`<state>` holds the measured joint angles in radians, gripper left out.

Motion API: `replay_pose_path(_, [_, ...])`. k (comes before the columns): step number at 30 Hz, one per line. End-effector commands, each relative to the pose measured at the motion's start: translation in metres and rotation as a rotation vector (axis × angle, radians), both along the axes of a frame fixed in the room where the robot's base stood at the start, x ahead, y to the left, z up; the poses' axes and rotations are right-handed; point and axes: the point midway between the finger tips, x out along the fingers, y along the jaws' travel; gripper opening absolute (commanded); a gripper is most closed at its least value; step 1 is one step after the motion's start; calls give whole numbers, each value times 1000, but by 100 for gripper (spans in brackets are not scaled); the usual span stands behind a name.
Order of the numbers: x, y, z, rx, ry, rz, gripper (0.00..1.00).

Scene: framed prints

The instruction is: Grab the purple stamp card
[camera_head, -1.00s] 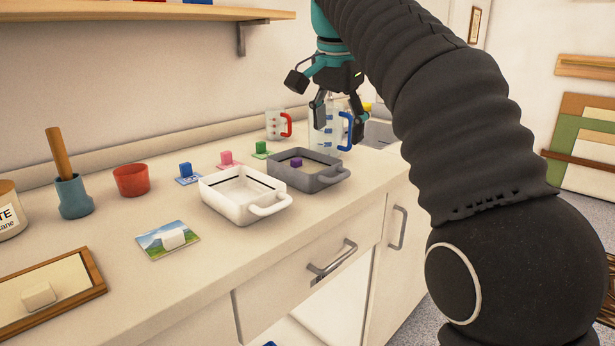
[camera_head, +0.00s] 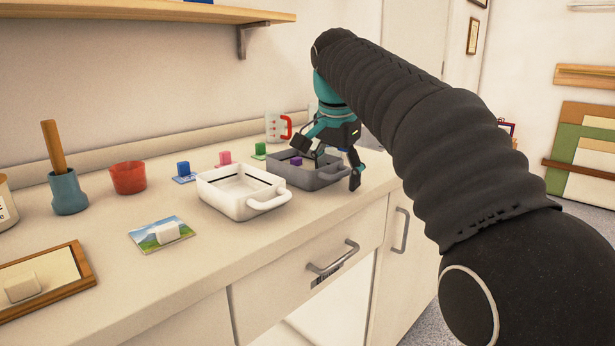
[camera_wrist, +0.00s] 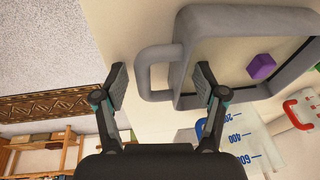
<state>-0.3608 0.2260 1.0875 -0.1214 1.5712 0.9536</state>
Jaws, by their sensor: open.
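The purple stamp (camera_head: 296,161) is a small purple block inside the grey tray (camera_head: 322,182). It also shows in the wrist view (camera_wrist: 261,66), to the right of both fingers. I cannot clearly make out a card under it. My gripper (camera_head: 328,162) is open and empty, low over the grey tray's right end. In the wrist view my gripper (camera_wrist: 161,82) has its fingers spread, with the tray's loop handle (camera_wrist: 146,72) between them in the picture. I cannot tell whether a finger touches the tray.
A white tray (camera_head: 227,200) stands left of the grey one. Behind are blue (camera_head: 183,169), pink (camera_head: 225,157) and green (camera_head: 260,149) stamps. A measuring jug with a red handle (camera_head: 286,127) stands near the wall. The counter's front edge is close to the grey tray.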

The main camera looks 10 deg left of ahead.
Motion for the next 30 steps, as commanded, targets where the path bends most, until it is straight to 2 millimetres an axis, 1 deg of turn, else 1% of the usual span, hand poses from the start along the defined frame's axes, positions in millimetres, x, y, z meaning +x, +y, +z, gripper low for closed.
replay_pose_path(5, [0,0,0,0,-1,0,71])
replay_pose_path(6, [0,0,0,0,-1,0,69])
replay_pose_path(8, [0,0,0,0,-1,0,54])
replay_pose_path(9, [0,0,0,0,-1,0,44])
replay_pose_path(11, [0,0,0,0,-1,0,29])
replay_pose_path(12, [0,0,0,0,-1,0,19])
replay_pose_path(14, [0,0,0,0,-1,0,4])
replay_pose_path(15, [0,0,0,1,-1,0,0])
replay_pose_path(26, [0,0,1,1,-2,0,0])
replay_pose_path(30, [0,0,5,2,-3,-1,0])
